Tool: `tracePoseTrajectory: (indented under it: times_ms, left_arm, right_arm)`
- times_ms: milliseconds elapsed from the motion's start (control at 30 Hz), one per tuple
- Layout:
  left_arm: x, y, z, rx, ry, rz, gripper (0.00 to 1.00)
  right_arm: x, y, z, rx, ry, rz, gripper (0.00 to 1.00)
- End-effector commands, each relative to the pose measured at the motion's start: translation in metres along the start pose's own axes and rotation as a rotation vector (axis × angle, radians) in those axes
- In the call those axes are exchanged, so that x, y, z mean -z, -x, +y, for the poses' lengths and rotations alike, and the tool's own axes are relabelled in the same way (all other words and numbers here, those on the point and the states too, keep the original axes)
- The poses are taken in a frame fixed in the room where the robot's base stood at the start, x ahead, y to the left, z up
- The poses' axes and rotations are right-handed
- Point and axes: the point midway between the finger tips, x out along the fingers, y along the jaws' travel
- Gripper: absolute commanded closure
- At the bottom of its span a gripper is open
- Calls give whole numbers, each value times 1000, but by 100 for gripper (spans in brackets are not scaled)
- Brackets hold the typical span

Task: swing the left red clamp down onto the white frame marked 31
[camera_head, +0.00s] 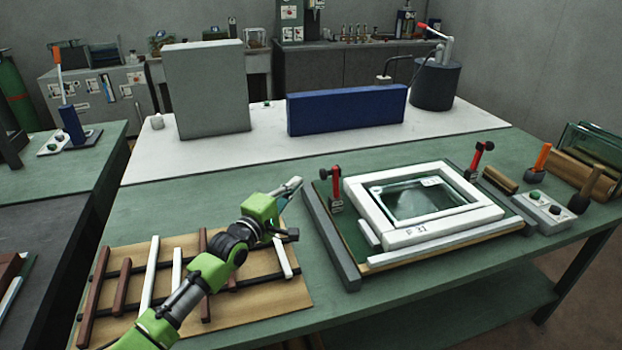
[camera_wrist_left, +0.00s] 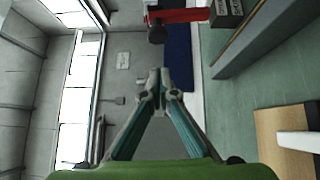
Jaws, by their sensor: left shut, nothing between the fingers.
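The left red clamp (camera_head: 336,187) stands upright at the left side of the white frame (camera_head: 370,208), its arm raised and off the frame. The frame lies flat around a glass pane (camera_head: 415,201) and has a small dark marking on its front bar. My left gripper (camera_head: 296,184) is shut and empty, to the left of the clamp and apart from it. In the left wrist view, its closed fingertips (camera_wrist_left: 163,84) are below the red clamp arm (camera_wrist_left: 182,16) with its black tip. My right gripper is out of view.
A second red clamp (camera_head: 479,157) stands upright at the frame's back right. A dark rail (camera_head: 330,243) edges the fixture's left side. A board with brown and white strips (camera_head: 275,298) lies under my left arm. A button box (camera_head: 540,211) stands at right.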

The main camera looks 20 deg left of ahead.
Motion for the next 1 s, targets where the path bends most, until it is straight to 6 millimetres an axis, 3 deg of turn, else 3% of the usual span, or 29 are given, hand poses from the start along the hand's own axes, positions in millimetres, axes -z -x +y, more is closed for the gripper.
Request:
tracePoseTrajectory:
  times_ms: [100,300,800,1000]
  left_arm:
    - [-5,-18,4,-1,2,-1,100]
    - [-24,-35,2,0,1,0,100]
    - [-28,-40,0,1,-2,0,100]
    - [-30,-43,7,22,-22,0,100]
  right_arm:
    - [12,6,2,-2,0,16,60]
    - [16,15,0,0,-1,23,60]
    - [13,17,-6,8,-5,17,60]
    - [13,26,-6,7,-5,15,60]
